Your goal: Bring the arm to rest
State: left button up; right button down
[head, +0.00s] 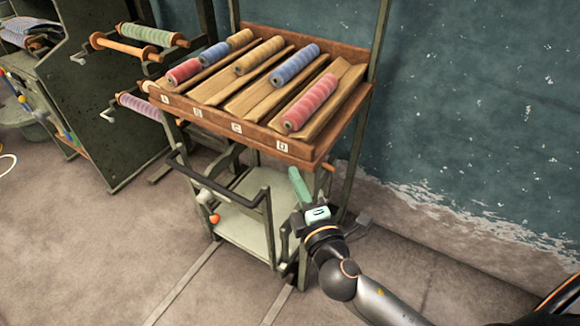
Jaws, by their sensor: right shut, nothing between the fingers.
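My right gripper (300,187) shows right of the middle in the head view. Its arm comes in from the lower right. The gripper is shut with nothing between its pale green fingers. It points up and slightly left, in front of the cart's right side and below the slanted tray (318,153). I cannot tell whether it touches the cart frame. My left gripper is out of view.
The tray holds several thread spools, including a red one (310,102) and a blue one (295,64), in lettered slots. The cart's lower shelf (245,228) is pale. A spool rack (110,110) stands left. A teal wall (480,110) is behind. Floor (110,265) is open at front left.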

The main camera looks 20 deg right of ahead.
jog(key=shift+s, duration=0.25)
jog(key=s+f+m+g+y+p, duration=0.3)
jog(key=s+f+m+g+p, duration=0.2)
jog(key=s+f+m, duration=1)
notch_tip(320, 180, down, 6)
jog(key=s+g, duration=0.1)
jog(key=g, duration=0.2)
jog(key=shift+s+a+g, duration=0.4)
